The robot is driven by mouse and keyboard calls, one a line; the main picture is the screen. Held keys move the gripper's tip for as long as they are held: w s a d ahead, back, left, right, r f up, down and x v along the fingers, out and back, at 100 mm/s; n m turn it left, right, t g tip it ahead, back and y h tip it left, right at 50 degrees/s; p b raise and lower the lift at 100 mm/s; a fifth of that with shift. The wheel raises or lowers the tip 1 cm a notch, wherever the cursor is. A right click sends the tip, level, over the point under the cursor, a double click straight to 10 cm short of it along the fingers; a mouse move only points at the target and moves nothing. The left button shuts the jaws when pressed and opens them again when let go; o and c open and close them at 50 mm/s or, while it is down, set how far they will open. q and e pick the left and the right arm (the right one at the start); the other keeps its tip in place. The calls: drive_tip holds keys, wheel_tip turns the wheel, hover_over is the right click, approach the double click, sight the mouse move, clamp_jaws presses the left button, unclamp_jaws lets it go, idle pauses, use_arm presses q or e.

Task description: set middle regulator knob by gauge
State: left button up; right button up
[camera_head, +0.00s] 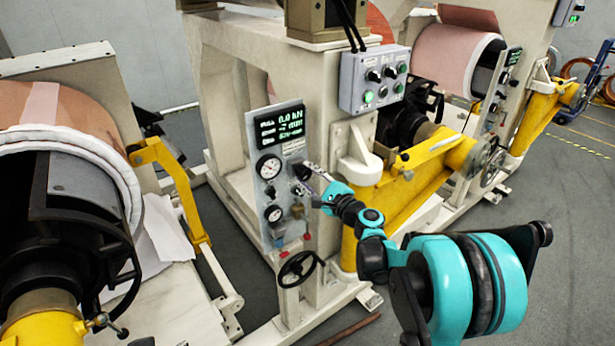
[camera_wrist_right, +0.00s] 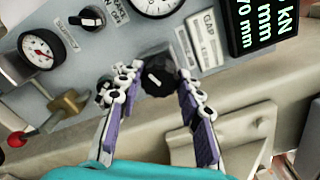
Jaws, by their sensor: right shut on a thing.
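A grey control panel (camera_head: 252,133) stands on the machine's pale frame. It carries an upper round gauge (camera_head: 268,167) and a lower round gauge (camera_head: 273,213). My right gripper (camera_head: 308,180) is at the panel beside the upper gauge. In the right wrist view its fingers (camera_wrist_right: 156,76) are shut on a black knob (camera_wrist_right: 158,84) with a white pointer mark. A white-faced gauge (camera_wrist_right: 42,48) shows there at left, and another gauge (camera_wrist_right: 155,4) is cut off at the top. The needle readings are too small to tell surely. My left gripper is not in view.
A lit display (camera_head: 281,125) tops the panel. A second black knob (camera_wrist_right: 88,18) and a brass fitting with a red ball (camera_wrist_right: 18,139) are nearby. A black handwheel (camera_head: 297,269) sits below. A button box (camera_head: 375,78) and a yellow arm (camera_head: 405,185) stand to the right.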

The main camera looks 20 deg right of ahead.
drive_tip(key=m, duration=0.5)
drive_tip(key=shift+m, duration=0.3)
drive_tip(key=m, duration=1)
drive_tip(key=shift+m, duration=0.4)
drive_tip(key=m, duration=0.5)
drive_tip(key=shift+m, duration=0.3)
drive_tip(key=o, duration=1.1)
drive_tip(key=shift+o, duration=0.2)
